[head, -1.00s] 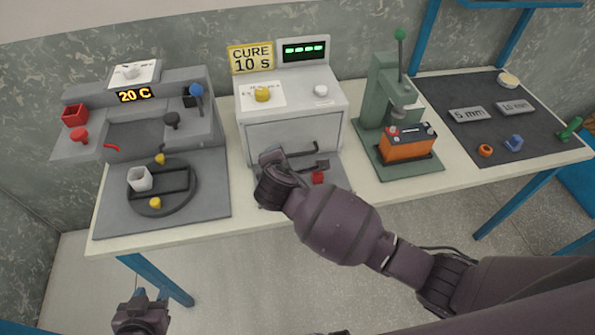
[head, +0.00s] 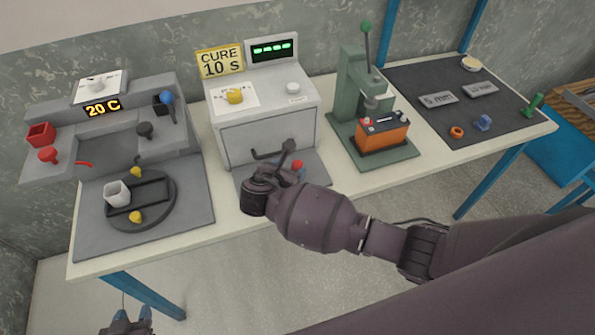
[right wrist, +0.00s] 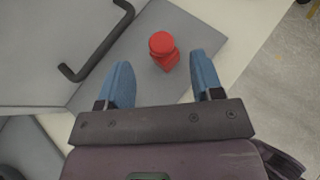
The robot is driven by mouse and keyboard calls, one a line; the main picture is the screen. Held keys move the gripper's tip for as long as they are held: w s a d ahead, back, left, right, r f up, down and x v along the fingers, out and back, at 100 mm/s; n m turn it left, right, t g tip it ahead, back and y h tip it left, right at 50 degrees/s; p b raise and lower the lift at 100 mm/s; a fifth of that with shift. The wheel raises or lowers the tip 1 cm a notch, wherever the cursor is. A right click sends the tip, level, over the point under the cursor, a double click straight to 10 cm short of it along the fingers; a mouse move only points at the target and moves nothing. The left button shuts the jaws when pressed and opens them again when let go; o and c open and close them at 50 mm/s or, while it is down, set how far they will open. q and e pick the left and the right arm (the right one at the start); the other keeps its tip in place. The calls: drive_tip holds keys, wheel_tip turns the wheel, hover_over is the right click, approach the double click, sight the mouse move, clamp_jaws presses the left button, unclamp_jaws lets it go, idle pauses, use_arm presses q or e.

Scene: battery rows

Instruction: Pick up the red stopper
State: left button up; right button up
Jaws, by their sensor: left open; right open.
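The red stopper (right wrist: 163,50), with a round top on a blockier body, stands on the grey plate in front of the cure oven. In the head view the stopper (head: 298,164) is partly hidden by my right gripper. My right gripper (right wrist: 161,76) is open and empty. Its two blue fingertips point toward the stopper, which shows in the gap between them, seemingly just beyond the tips. I cannot tell the exact distance. My left gripper (head: 131,315) is open and empty, low at the bottom edge of the head view, in front of the table.
The cure oven (head: 268,136) with its dark bar handle (right wrist: 101,45) is close beside the right gripper. A green press (head: 352,95) holding an orange battery (head: 383,136) stands to the right. The left machine (head: 110,140) carries other red parts. A dark mat (head: 420,75) lies far right.

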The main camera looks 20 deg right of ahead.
sight(297, 164)
drive_tip(key=shift+x, duration=2.8)
drive_tip(key=shift+r, duration=0.1)
drive_tip(key=c, duration=1)
